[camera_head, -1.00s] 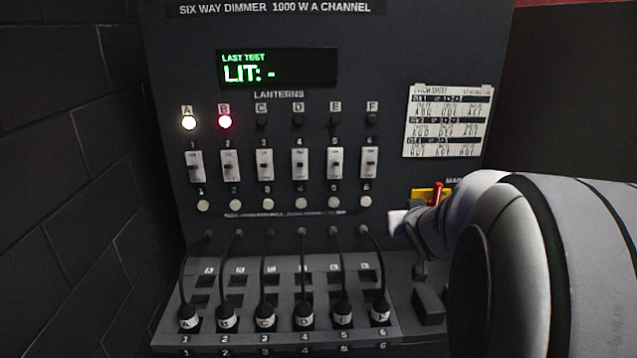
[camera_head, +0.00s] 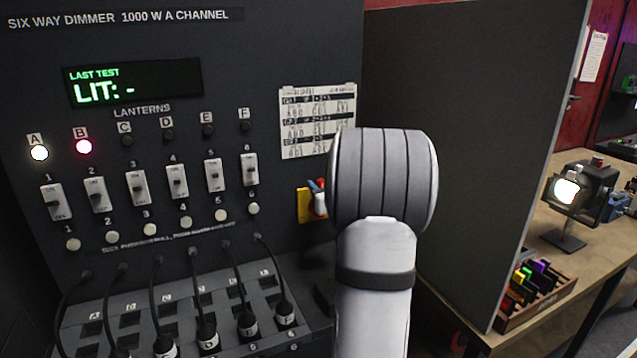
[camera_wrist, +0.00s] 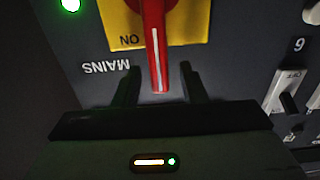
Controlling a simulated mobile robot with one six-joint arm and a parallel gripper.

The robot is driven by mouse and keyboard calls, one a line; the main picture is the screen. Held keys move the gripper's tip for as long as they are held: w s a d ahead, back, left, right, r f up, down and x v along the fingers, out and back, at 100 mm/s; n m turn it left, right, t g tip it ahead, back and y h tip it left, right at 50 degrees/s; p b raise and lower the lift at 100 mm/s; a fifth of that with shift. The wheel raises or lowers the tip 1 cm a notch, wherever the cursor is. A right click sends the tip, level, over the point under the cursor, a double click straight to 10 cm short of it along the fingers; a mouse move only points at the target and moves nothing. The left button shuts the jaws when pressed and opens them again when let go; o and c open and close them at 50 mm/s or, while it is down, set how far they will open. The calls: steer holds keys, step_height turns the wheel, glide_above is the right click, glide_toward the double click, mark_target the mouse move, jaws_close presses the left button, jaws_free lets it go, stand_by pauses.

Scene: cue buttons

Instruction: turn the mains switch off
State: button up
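The mains switch has a red handle (camera_wrist: 157,45) with a white line on a yellow plate (camera_wrist: 190,22). In the wrist view the lettering is upside down, and the handle points down the picture beside the ON mark. My gripper (camera_wrist: 158,82) is open, with one dark finger on each side of the handle's tip. In the head view my arm hides most of the switch and the gripper; part of the yellow plate (camera_head: 303,206) shows left of the arm.
A green lamp (camera_wrist: 70,4) is lit near the MAINS label. The dimmer panel has sliders, buttons and plugged cables (camera_head: 205,310) left of my arm. Lanterns A (camera_head: 39,152) and B (camera_head: 83,146) are lit. A dark partition (camera_head: 460,120) stands to the right, with a wooden bench (camera_head: 600,250) beyond.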

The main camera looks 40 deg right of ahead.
steer(key=shift+w+d, duration=0.1)
steer(key=shift+w, duration=0.5)
jaws_close()
